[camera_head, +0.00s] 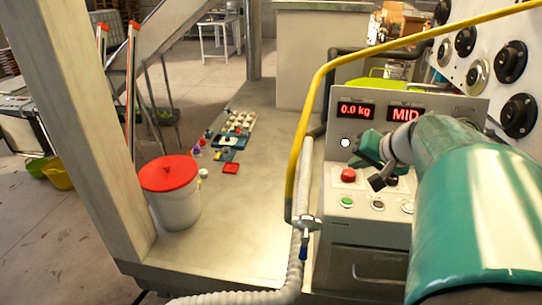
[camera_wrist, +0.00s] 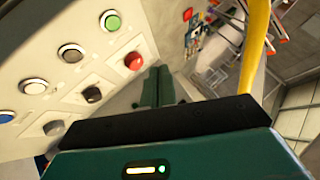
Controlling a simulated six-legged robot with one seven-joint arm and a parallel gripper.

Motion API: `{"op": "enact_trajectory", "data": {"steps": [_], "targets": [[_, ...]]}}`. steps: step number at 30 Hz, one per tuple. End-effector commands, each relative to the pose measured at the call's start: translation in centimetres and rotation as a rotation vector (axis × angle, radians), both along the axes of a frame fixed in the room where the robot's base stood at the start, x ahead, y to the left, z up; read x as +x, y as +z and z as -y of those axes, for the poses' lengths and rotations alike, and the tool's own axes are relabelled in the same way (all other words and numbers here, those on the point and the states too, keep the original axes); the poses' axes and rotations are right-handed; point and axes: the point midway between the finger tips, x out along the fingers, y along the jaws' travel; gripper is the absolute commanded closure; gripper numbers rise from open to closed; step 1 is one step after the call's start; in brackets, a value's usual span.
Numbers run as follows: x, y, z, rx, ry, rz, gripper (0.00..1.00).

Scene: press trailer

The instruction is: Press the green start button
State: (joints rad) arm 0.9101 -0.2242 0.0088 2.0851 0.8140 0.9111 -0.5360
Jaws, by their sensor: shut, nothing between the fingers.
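The green start button (camera_head: 346,201) is a small round button with a pale ring at the front left of the control panel (camera_head: 338,188). In the wrist view the green button (camera_wrist: 111,21) is at the top, up and left of my fingers. My gripper (camera_head: 377,182) is above the panel, to the right of the red mushroom button (camera_head: 348,175), and apart from the green button. The wrist view shows my gripper (camera_wrist: 158,80) with its green fingers together and nothing between them. The fingers point past the red button (camera_wrist: 134,61).
Other buttons, dark (camera_head: 378,205) and white (camera_head: 407,207), sit right of the green one. A yellow hose (camera_head: 307,120) arches left of the panel. A white bucket with a red lid (camera_head: 170,175) stands at left.

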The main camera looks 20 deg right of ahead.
Motion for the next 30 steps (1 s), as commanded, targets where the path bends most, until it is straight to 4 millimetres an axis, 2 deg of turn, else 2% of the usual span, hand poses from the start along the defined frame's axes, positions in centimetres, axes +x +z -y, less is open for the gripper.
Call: {"op": "enact_trajectory", "data": {"steps": [5, 19, 24, 30], "targets": [[0.0, -1.4, 0.0, 0.004, -0.002, -0.002, 1.0], [-0.1, -7.4, -0.1, 0.004, 0.001, -0.001, 1.0], [-0.1, -8.5, -0.1, 0.001, -0.001, -0.001, 1.0], [-0.1, -8.7, -0.1, 0.001, -0.002, -0.001, 1.0]]}}
